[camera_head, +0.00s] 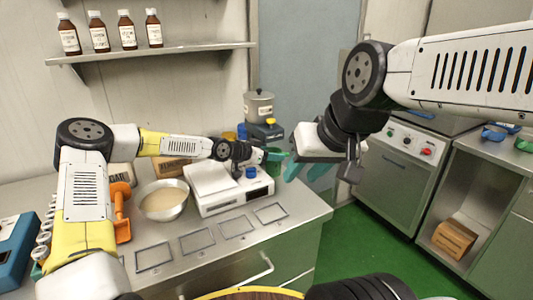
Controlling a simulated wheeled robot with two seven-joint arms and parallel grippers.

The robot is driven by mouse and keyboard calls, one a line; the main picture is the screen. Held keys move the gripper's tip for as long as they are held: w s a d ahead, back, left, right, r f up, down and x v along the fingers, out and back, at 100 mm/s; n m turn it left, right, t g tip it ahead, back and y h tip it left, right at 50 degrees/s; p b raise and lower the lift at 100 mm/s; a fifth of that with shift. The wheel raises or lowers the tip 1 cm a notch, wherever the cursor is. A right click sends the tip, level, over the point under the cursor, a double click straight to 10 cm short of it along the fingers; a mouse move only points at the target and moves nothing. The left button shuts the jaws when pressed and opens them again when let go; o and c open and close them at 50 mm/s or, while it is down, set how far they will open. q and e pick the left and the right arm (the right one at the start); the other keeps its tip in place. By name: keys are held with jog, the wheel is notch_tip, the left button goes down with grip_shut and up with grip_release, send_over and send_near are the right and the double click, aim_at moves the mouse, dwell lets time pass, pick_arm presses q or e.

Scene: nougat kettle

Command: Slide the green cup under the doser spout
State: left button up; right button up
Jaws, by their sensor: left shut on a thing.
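My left gripper (268,155) reaches in from the left, over the back of the counter by the doser. It is shut on what looks like the green cup (275,152), a small green shape at its tips, mostly hidden and hard to tell from the teal fingers. The doser (263,130) seems to be the dark unit with a yellow knob and a lidded grey pot (258,105) above, just behind my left gripper. Its spout cannot be made out. My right gripper (305,170) is open and empty, with teal fingers apart, in front and to the right.
A white boxy device (215,190) and a bowl of pale contents (163,203) stand on the counter. An orange scoop (121,212) is beside the bowl. Several flat framed pads (197,240) line the front. Brown bottles (100,32) stand on the shelf (160,52).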

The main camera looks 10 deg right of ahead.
aim_at(268, 149)
pick_arm(q)
jog(key=shift+w+a, duration=0.3)
jog(key=shift+w, duration=0.45)
jog(key=shift+w, duration=0.1)
jog(key=shift+w+a, duration=0.35)
jog(key=shift+w, duration=0.5)
jog(key=o, duration=1.7)
